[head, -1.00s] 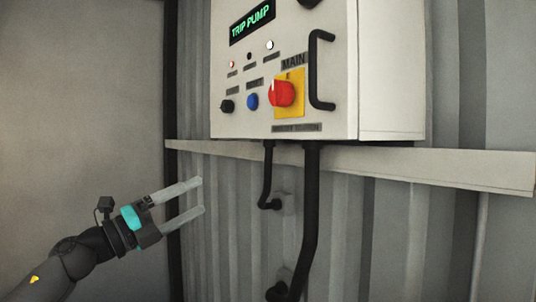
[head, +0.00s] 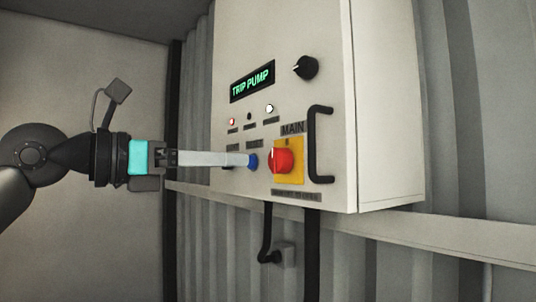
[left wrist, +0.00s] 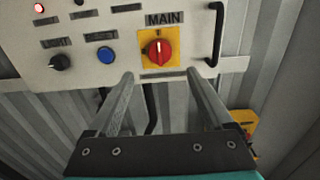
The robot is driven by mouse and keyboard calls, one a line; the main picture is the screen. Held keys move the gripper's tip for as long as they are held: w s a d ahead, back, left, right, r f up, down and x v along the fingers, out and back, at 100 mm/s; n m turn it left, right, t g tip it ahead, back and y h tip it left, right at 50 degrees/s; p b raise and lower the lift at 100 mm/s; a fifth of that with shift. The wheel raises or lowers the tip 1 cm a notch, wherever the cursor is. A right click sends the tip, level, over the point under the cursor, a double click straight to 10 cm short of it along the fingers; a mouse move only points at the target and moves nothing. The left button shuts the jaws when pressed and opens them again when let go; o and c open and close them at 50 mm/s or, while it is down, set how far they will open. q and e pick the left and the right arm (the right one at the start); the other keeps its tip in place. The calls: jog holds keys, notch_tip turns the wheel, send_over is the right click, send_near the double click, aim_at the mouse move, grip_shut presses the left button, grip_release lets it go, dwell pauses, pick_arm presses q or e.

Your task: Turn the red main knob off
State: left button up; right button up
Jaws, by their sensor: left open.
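The red main knob (head: 281,160) sits on a yellow plate (head: 291,174) under the MAIN label on the white control box. In the left wrist view the red knob (left wrist: 156,50) shows ahead, between and beyond the fingertips, with its white pointer line upright. My left gripper (head: 250,160) is left of the knob, its fingers pointing at it and overlapping the blue button in the head view. In the left wrist view the left gripper (left wrist: 172,80) is open and empty, apart from the knob. My right gripper is not in view.
A blue button (left wrist: 106,54) and a small black knob (left wrist: 60,62) lie left of the red knob. A black handle (head: 313,145) stands out just to its right. A larger black knob (head: 305,68) is above. The green display (head: 252,82) reads TRIP PUMP.

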aim_at(274, 161)
pick_arm(q)
jog(key=p+x, duration=0.2)
jog(key=x, duration=0.6)
jog(key=shift+r, duration=0.15)
jog(key=shift+w+d, duration=0.4)
jog(key=shift+d, duration=0.15)
jog(key=shift+c, duration=0.4)
grip_shut()
